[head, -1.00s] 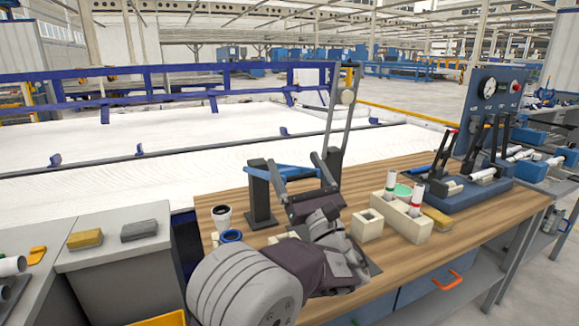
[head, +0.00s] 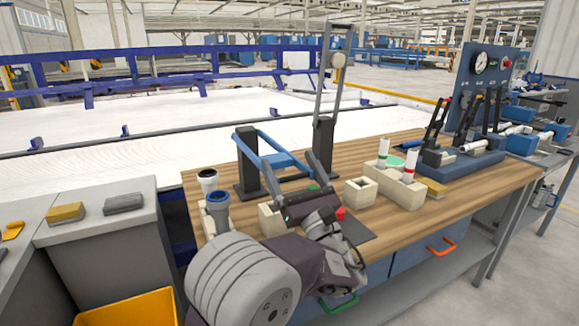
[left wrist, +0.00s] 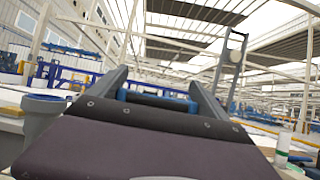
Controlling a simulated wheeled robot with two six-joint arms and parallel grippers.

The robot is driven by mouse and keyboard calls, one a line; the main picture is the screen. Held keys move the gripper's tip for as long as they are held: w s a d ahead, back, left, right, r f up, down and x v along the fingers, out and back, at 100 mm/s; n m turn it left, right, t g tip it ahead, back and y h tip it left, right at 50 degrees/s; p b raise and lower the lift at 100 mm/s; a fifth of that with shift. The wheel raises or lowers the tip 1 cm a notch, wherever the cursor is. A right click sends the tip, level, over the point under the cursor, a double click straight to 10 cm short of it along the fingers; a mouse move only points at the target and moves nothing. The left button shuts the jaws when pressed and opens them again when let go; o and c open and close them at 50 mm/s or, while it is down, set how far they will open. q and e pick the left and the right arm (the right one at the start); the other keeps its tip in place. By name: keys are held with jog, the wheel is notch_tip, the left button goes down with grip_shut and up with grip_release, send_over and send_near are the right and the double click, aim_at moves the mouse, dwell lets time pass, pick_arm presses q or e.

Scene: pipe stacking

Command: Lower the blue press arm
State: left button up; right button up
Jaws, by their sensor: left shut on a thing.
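The exact contact is partly hidden by the gripper's body. My right gripper is in neither view.
On the bench, a cream block (head: 360,191) and a holder (head: 403,191) with red- and green-banded tubes stand right of my gripper. A grey blue-rimmed cup (head: 218,207) stands left. A tall grey frame (head: 335,85) rises behind. A gauge panel (head: 480,85) is at the back right.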

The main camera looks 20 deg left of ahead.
pick_arm(q)
jog(key=shift+d+f, duration=0.1)
jog(key=shift+f, duration=0.1)
jog(key=o, duration=1.9)
jog(key=shift+c, duration=0.2)
jog(key=shift+s+d+r, duration=0.25)
jog(key=shift+s+d, duration=0.1)
jog(key=shift+d, duration=0.05)
jog(key=shift+s+d+f, duration=0.1)
jog(key=shift+d+f, duration=0.05)
jog(key=shift+f, duration=0.15)
jog(key=v, duration=0.8)
jog(key=shift+s+d+p, duration=0.2)
jog(key=shift+p, duration=0.15)
